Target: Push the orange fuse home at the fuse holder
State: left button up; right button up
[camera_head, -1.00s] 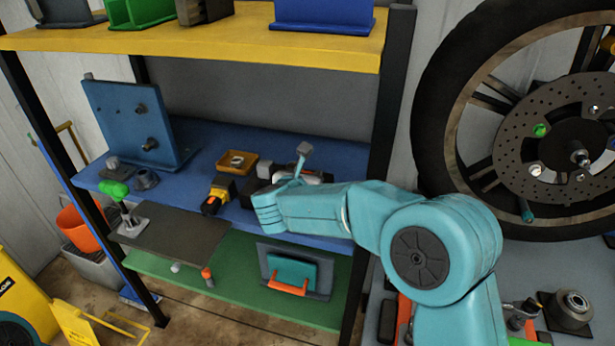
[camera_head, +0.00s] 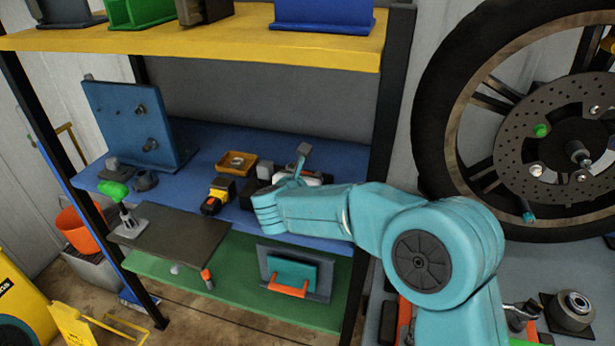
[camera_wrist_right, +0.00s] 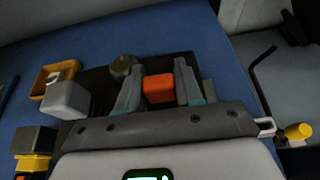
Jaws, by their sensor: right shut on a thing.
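In the right wrist view, the orange fuse (camera_wrist_right: 158,88) shows as an orange block between the two grey fingers of my right gripper (camera_wrist_right: 157,76). The gripper is shut on it. A dark base (camera_wrist_right: 97,82) lies beneath and around the fingers, with a grey round knob (camera_wrist_right: 122,65) beside the left finger; it may be the fuse holder. I cannot tell how deep the fuse sits. In the head view, my right gripper (camera_head: 312,179) is over the blue shelf, its fingertips and the fuse hidden. My left gripper is out of view.
On the blue shelf (camera_head: 343,160), a yellow tray (camera_head: 236,163) and a yellow-black tool (camera_head: 216,196) stand left of the gripper. A blue upright panel (camera_head: 135,125) is farther left. A dark shelf post (camera_head: 392,100) stands close on the right, with a large wheel (camera_head: 440,100) beyond.

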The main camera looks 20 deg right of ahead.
jog(key=shift+s+f, duration=0.1)
jog(key=shift+f, duration=0.25)
dwell(0.8)
jog(key=o, duration=1.1)
jog(key=shift+r, duration=0.15)
jog(key=shift+r, duration=0.2)
jog(key=shift+c, duration=0.4)
jog(key=shift+s+a+r, duration=0.15)
jog(key=shift+s+a, duration=0.1)
jog(key=shift+b+v, duration=0.7)
jog(key=shift+v, duration=1.1)
jog(key=shift+s+a+r, duration=0.1)
jog(key=b+v, duration=0.1)
jog(key=v, duration=1.5)
jog(key=shift+b, duration=0.3)
